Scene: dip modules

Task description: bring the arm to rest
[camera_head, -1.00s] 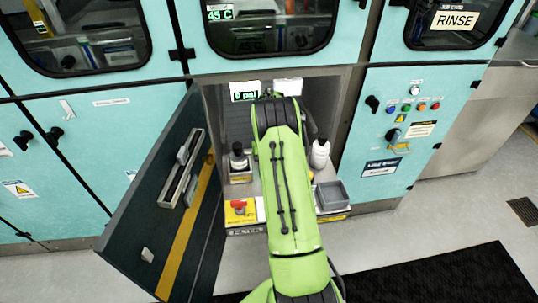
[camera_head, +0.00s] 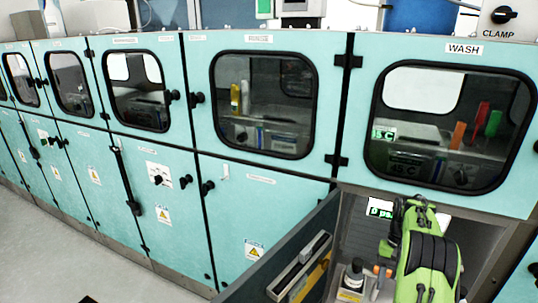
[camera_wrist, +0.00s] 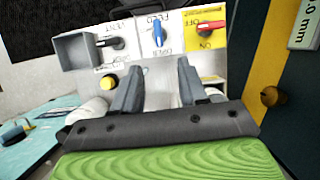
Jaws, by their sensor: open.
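My green arm (camera_head: 428,265) is at the lower right of the head view, reaching at the open lower compartment. My gripper (camera_wrist: 160,78) shows in the wrist view. Its two dark grey fingers are apart, with nothing between them. Beyond the fingertips is a panel with a black knob (camera_wrist: 117,43), a blue knob (camera_wrist: 158,35) and a red knob (camera_wrist: 211,27) on a yellow plate. In the head view I cannot make out the fingers.
The compartment's dark door (camera_head: 290,262) stands open left of my arm; its yellow stripe (camera_wrist: 270,60) shows at right in the wrist view. A grey tray (camera_wrist: 75,50) sits left of the knobs. Floor (camera_head: 60,240) at lower left is clear.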

